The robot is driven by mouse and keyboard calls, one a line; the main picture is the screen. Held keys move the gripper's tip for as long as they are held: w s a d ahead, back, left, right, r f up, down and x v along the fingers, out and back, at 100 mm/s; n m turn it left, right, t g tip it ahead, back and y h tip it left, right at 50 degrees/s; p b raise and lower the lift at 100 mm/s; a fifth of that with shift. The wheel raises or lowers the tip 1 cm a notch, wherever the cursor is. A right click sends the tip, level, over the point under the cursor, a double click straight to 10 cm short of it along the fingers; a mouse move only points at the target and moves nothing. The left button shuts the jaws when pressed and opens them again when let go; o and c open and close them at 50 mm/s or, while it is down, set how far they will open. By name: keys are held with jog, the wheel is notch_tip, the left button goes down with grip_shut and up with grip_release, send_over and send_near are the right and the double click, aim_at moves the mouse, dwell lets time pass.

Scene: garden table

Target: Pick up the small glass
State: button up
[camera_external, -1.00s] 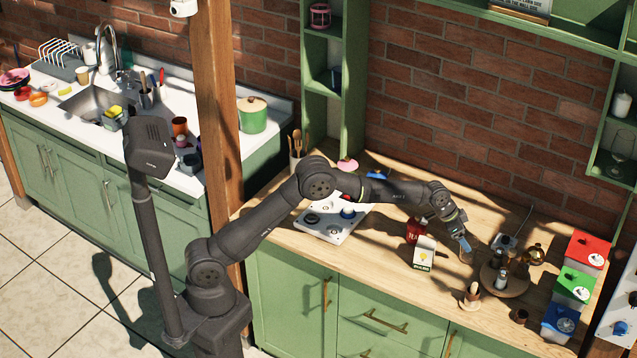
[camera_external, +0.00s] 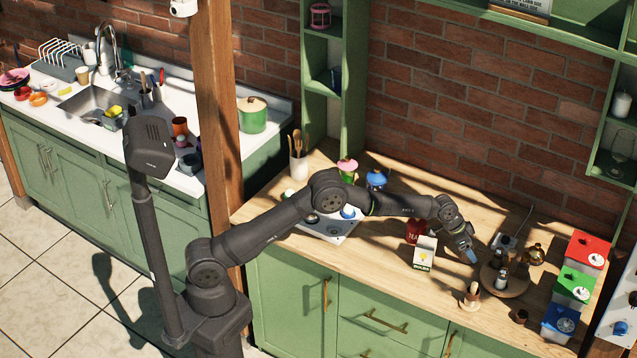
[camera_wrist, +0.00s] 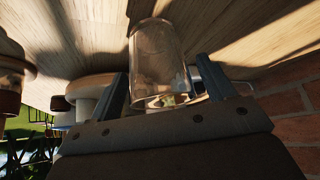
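The small glass (camera_wrist: 160,52) is clear and shows in the wrist view, standing on the wooden counter. My gripper (camera_wrist: 165,88) has its two blue-grey fingers spread on either side of the glass, with a gap showing at each side. In the external view my gripper (camera_external: 473,258) points down, low over the counter, between the milk carton and the round wooden tray. The glass cannot be made out in the external view; my gripper seems to hide it.
The white carton (camera_external: 424,252) and a red tin (camera_external: 415,231) stand left of my gripper. The round tray (camera_external: 516,288) with bottles is close on the right. A wooden mortar-like piece (camera_external: 470,296) stands in front. Coloured boxes (camera_external: 574,288) stand farther right.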

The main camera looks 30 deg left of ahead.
jog(key=c, duration=0.9)
jog(key=shift+r, duration=0.1)
